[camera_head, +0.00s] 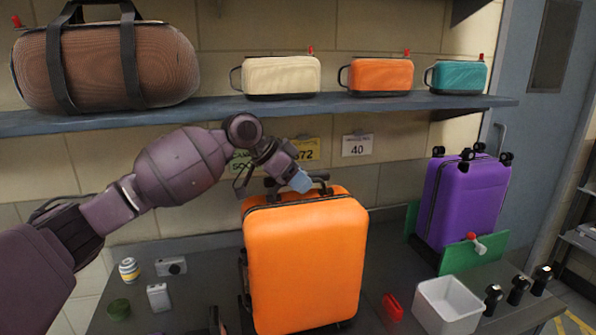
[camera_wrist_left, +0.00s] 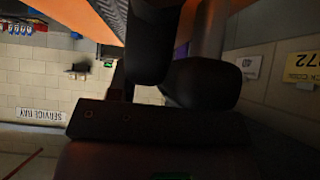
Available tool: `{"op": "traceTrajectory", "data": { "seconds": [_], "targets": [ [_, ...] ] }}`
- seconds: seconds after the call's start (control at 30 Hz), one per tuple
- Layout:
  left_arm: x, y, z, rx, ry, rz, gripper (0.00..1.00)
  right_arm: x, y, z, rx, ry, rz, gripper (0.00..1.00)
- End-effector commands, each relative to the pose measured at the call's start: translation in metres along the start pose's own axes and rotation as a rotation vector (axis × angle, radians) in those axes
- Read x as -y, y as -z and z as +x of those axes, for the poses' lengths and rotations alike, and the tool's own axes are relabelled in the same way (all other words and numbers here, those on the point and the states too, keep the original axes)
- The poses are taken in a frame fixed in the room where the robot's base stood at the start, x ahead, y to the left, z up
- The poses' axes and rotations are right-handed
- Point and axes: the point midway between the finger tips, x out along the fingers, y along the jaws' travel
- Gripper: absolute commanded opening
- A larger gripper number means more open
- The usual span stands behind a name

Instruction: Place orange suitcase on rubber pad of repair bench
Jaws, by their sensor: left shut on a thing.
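The orange suitcase (camera_head: 305,262) stands upright at the middle of the grey bench (camera_head: 205,270). Its dark top handle (camera_head: 322,183) is raised. My left gripper (camera_head: 298,180) reaches in from the left and is shut on this handle; its light blue fingertip shows there. In the left wrist view, dark fingers fill the middle and orange strips of the suitcase (camera_wrist_left: 183,28) show at the top. The suitcase hides the bench behind and under it, and I cannot tell whether its base touches the surface. I cannot clearly make out a rubber pad. My right gripper is not in view.
A purple suitcase (camera_head: 466,200) stands at the right behind a green panel (camera_head: 474,253). A white bin (camera_head: 447,306), a red item (camera_head: 392,307) and several dark knobs are at front right. Small items, including a camera (camera_head: 171,266), lie left. A shelf (camera_head: 400,104) holds bags above.

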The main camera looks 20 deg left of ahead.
Motion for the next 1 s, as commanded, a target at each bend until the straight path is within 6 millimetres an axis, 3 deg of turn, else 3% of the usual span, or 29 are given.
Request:
{"op": "traceTrajectory", "data": {
  "seconds": [0.27, 0.67, 0.7, 0.87, 1.0],
  "targets": [
    [0.0, -0.018, 0.019, -0.006, 0.002, 0.001, 0.0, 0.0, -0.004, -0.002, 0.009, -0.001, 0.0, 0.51],
    [0.0, -0.021, 0.021, -0.007, 0.002, 0.002, 0.0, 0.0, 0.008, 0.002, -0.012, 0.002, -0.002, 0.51],
    [0.0, -0.024, 0.024, 0.001, 0.0, 0.0, 0.47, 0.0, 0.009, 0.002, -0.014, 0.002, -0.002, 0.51],
    [0.0, -0.024, 0.024, 0.001, 0.0, 0.0, 0.72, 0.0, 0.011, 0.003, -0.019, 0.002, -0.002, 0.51],
    [0.0, -0.025, 0.024, 0.001, 0.0, 0.0, 0.72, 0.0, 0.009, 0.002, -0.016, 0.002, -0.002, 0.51]
  ]
}}
